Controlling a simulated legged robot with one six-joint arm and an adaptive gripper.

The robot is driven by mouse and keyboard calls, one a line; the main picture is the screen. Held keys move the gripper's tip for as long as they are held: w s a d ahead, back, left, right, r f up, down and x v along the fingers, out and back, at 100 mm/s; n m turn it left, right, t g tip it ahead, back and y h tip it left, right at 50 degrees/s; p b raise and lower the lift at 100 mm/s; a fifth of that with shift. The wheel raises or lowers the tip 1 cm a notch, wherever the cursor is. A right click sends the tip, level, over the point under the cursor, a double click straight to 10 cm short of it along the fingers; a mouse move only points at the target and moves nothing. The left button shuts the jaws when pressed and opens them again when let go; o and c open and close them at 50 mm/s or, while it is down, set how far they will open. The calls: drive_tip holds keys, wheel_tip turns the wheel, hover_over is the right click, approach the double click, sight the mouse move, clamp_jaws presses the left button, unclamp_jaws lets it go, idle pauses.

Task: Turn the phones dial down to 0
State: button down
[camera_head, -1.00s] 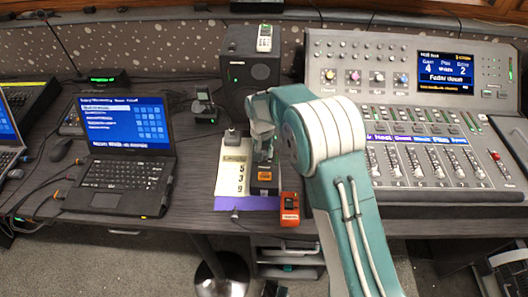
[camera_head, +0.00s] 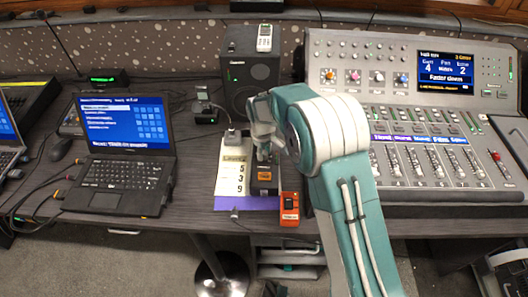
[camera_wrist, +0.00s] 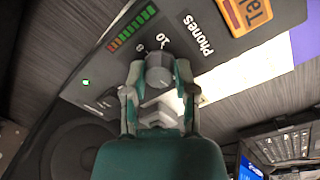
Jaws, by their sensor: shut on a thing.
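The phones dial (camera_wrist: 158,78) is a small grey knob on a dark box (camera_wrist: 105,68), beside the printed word "Phones". The wrist view shows a "10" mark near the knob and another number I cannot read surely. My gripper (camera_wrist: 159,67) has a finger on each side of the knob and is shut on it. The knob's pointer is too unclear to read its setting. In the head view my gripper (camera_head: 263,150) reaches down over the box (camera_head: 264,188), and its fingers and wrist hide the dial.
A lit level meter (camera_wrist: 132,29) lies beside the dial. A white card (camera_head: 231,178) lies left of the box and an orange device (camera_head: 290,207) to its right. A black speaker (camera_head: 250,85) stands behind, a laptop (camera_head: 125,150) left, the mixer (camera_head: 440,120) right.

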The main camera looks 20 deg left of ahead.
drive_tip(key=n, duration=0.3)
drive_tip(key=shift+w+n, duration=0.1)
drive_tip(key=shift+n, duration=2.1)
drive_tip(key=shift+c, duration=2)
unclamp_jaws()
drive_tip(key=shift+a, duration=0.1)
wheel_tip(320, 180, up, 12)
drive_tip(key=shift+s, duration=0.35)
